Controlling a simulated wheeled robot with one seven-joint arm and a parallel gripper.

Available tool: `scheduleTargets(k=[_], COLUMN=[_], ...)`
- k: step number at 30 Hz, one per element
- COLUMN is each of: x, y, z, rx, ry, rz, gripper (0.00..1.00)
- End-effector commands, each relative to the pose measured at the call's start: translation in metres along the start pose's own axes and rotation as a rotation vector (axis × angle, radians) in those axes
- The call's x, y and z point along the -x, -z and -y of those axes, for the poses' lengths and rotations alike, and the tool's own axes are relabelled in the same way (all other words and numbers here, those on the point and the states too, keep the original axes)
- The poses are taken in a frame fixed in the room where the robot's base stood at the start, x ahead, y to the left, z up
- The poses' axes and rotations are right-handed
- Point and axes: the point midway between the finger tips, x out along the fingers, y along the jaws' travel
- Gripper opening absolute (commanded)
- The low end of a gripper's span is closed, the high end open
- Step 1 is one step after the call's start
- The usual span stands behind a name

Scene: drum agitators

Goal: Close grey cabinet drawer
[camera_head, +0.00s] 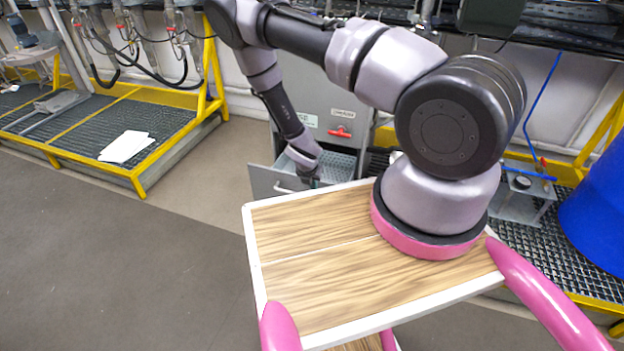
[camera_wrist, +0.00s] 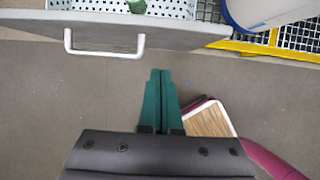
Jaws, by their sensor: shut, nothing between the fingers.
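The grey cabinet (camera_head: 335,112) stands beyond my wooden top, with a red handle on its front. Its lower drawer (camera_head: 267,182) is pulled open, and part of it is hidden behind my arm and the wooden top. In the wrist view the drawer front (camera_wrist: 190,35) runs across the top, with a white bar handle (camera_wrist: 68,42) at the left. A perforated white interior with a green object (camera_wrist: 136,6) shows behind it. My gripper (camera_wrist: 158,72) has green fingers, shut together and empty. It is in front of the drawer front, apart from it, right of the handle.
A yellow-framed grating platform (camera_head: 85,120) with white sheets (camera_head: 125,146) is at the left. A blue drum (camera_head: 597,215) stands at the right on another grating. Open grey floor (camera_head: 110,260) lies at the left and below the drawer.

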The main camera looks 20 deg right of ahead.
Motion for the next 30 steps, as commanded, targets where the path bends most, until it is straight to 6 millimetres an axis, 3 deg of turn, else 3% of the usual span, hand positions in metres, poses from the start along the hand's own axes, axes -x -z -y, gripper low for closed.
scheduleTargets(k=[5,9,13,30], x=[-0.036,-0.042,-0.045,-0.048], y=[-0.002,-0.024,-0.034,-0.042], z=[0.001,0.000,0.000,0.000], rx=[-0.006,-0.008,-0.005,-0.002], ry=[0.000,0.000,0.000,0.001], rz=[0.000,0.001,0.000,0.000], gripper=[0.00,0.00,0.00,0.00])
